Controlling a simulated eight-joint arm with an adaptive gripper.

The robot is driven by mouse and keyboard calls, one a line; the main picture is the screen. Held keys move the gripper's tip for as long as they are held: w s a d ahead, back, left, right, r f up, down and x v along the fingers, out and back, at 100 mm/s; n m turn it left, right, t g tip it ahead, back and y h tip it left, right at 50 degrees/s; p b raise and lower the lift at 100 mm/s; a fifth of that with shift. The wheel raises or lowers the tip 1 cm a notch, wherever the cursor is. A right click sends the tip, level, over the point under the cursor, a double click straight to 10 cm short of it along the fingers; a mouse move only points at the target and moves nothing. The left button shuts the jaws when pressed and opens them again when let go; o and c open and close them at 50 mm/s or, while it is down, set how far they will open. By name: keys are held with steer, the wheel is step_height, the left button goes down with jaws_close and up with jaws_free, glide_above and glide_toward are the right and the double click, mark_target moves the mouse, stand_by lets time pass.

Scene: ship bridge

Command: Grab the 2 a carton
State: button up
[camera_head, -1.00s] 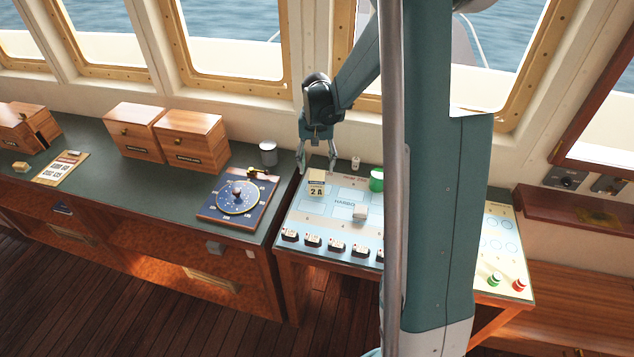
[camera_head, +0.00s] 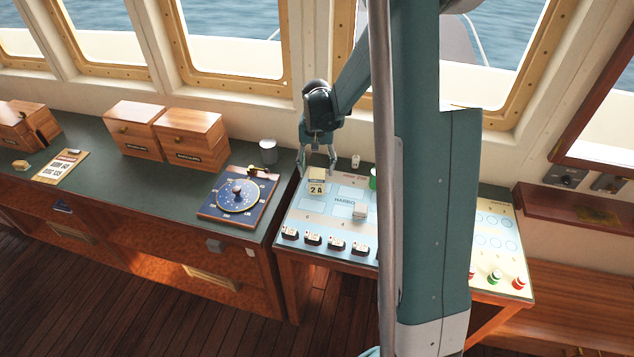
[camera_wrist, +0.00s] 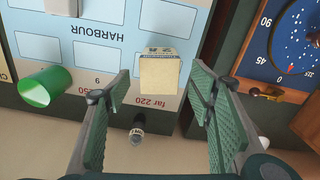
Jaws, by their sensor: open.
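The 2 A carton (camera_head: 316,188) is a small cream box with a dark label, standing on the far left part of the harbour board (camera_head: 318,217). In the wrist view the carton (camera_wrist: 158,75) shows its plain top, just beyond and between the fingertips. My gripper (camera_head: 318,160) is open above and slightly behind the carton in the head view. In the wrist view my gripper (camera_wrist: 148,90) has its two green padded fingers spread wide with nothing between the pads. The fingers appear apart from the carton.
A green cup (camera_wrist: 45,88) and a small bottle (camera_wrist: 137,130) stand near the carton. A white block (camera_head: 359,211) and several dark-based markers (camera_head: 312,239) sit on the board. A blue dial panel (camera_head: 238,196) lies on the counter to the left. My column hides part of the board.

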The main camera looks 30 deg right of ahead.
mark_target(317, 173)
steer(key=shift+f, duration=0.1)
steer(key=shift+f, duration=2.5)
steer(key=shift+d, duration=0.1)
steer(key=c, duration=1.2)
